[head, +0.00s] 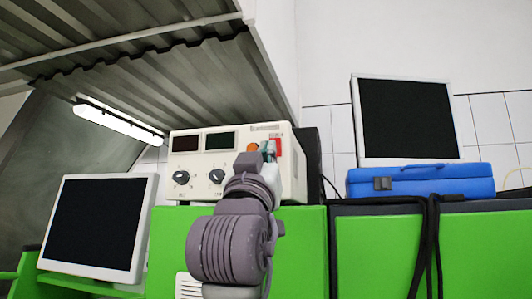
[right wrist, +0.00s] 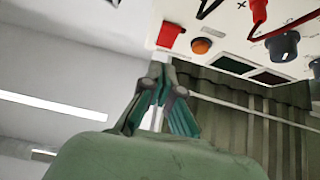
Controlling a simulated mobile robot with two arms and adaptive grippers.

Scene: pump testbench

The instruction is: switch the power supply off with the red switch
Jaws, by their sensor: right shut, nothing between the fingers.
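The power supply (head: 198,163) is a cream box with two dark displays and black knobs, standing on a green bench. Its red switch (head: 277,148) is at the upper right of the front panel, beside an orange lamp. My right gripper (head: 268,151) is shut and empty, its tips in front of the panel, just left of the switch in the picture and partly covering that area. In the right wrist view, the tips (right wrist: 161,58) lie close to the red switch (right wrist: 170,35); I cannot tell whether they touch it. My left gripper is not in view.
A red plug (right wrist: 258,10) and cables sit on the panel near a knob. A blue case (head: 425,181) and a monitor (head: 405,118) stand to the right. Another monitor (head: 98,225) is at the left. A corrugated shelf (head: 150,62) hangs above the power supply.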

